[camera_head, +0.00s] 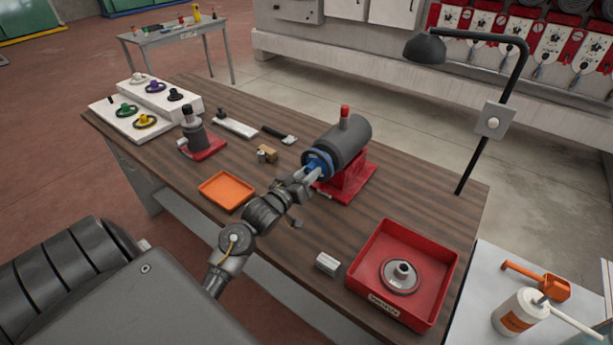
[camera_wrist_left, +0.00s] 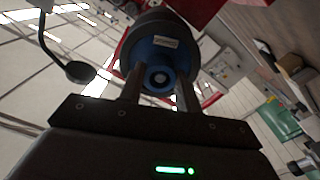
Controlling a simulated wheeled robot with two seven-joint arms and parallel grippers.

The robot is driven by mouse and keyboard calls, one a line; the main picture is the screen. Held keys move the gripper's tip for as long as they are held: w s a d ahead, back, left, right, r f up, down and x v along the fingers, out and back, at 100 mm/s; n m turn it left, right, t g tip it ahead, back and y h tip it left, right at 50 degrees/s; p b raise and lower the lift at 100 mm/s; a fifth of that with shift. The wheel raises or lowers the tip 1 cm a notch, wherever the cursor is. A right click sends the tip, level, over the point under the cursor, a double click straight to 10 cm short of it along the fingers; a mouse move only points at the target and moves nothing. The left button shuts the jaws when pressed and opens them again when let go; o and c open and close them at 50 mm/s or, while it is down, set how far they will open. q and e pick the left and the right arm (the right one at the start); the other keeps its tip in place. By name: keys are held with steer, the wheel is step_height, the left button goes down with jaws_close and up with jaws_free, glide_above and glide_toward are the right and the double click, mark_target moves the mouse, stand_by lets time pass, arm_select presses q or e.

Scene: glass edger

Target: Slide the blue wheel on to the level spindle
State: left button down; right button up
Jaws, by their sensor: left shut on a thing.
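The blue wheel (camera_head: 317,158) is at the near-left end of the grey edger motor (camera_head: 349,136), which lies level on a red base (camera_head: 350,183). My left gripper (camera_head: 311,174) is shut on the wheel's hub. In the left wrist view the blue wheel (camera_wrist_left: 152,49) faces me, with its hub (camera_wrist_left: 160,77) between the two fingers of the gripper (camera_wrist_left: 160,92). The wheel lines up closely with the dark round motor behind it. The level spindle is hidden behind the wheel, so I cannot tell how far the wheel sits on it. My right gripper is not in view.
A red tray (camera_head: 441,262) holding a grey wheel stands at the right front. An orange tray (camera_head: 226,191) and an upright grey spindle unit (camera_head: 194,134) are to the left. White racks (camera_head: 160,96) hold several coloured wheels. A black lamp (camera_head: 513,90) rises behind the motor's right.

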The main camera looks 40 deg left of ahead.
arm_select(q)
steer(key=shift+w, duration=1.05)
steer(key=c, duration=0.9)
jaws_free()
steer(key=shift+s+f, duration=0.15)
steer(key=shift+s, duration=0.1)
steer(key=s+b, duration=0.3)
steer(key=s, duration=0.7)
steer(key=shift+s+d+r, duration=0.15)
steer(key=shift+s+r, duration=0.05)
